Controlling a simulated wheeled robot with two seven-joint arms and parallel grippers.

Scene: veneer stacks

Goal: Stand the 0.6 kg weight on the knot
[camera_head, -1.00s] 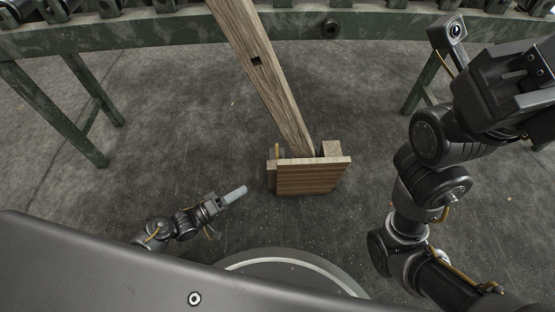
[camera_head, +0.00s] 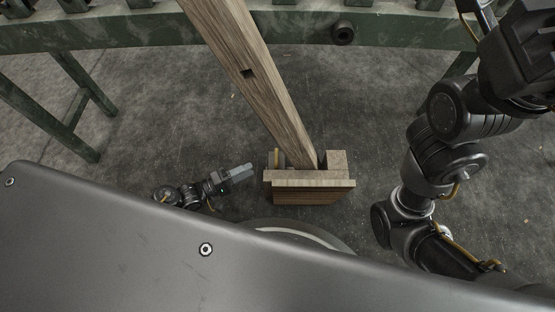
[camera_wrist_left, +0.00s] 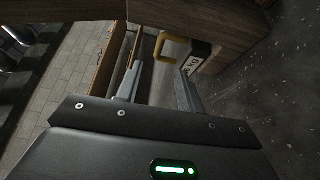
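A weight with a yellow handle (camera_wrist_left: 172,46) and a dark body with a white label (camera_wrist_left: 197,60) shows in the left wrist view. Its label is too small to read surely. In the head view its yellow handle (camera_head: 280,158) shows at the left side of a wooden stand (camera_head: 310,181). My left gripper (camera_head: 240,173) is left of the stand; in the wrist view its fingers (camera_wrist_left: 158,82) are apart, with the handle beyond them, not gripped. My right gripper (camera_head: 520,55) is at the upper right, partly cut off.
A green steel conveyor frame (camera_head: 120,30) crosses the back on legs. The concrete floor (camera_head: 390,85) is bare between stand and frame.

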